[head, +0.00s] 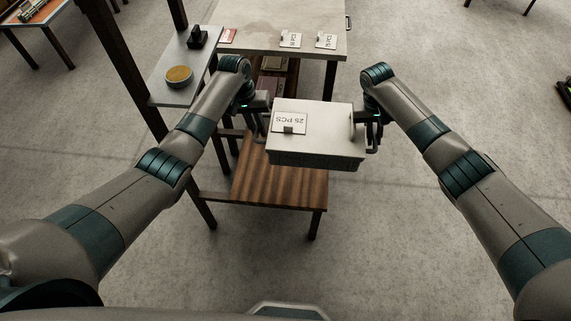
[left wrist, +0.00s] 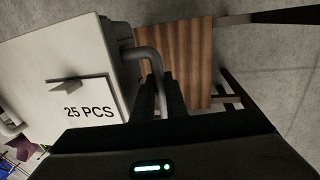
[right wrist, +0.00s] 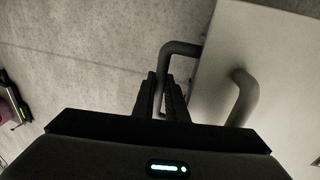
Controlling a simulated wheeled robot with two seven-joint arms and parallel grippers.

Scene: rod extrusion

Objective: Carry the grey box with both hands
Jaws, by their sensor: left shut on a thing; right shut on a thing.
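The grey box (head: 340,119) is held between my two arms, in front of and above the wooden shelf. It has a flat light top with a "25 PCS" label (head: 289,124) and a bar handle on each side. My left gripper (head: 262,123) is shut on the box's left handle, which shows in the left wrist view (left wrist: 154,70). My right gripper (head: 372,130) is shut on the right handle, which shows in the right wrist view (right wrist: 166,68). The box looks about level. Its underside is hidden.
A table (head: 255,24) with small label cards stands behind the box. A side shelf (head: 172,88) at the left bears a round tin (head: 179,76) and a black object (head: 200,37). A lower wooden shelf (head: 262,187) lies below the box.

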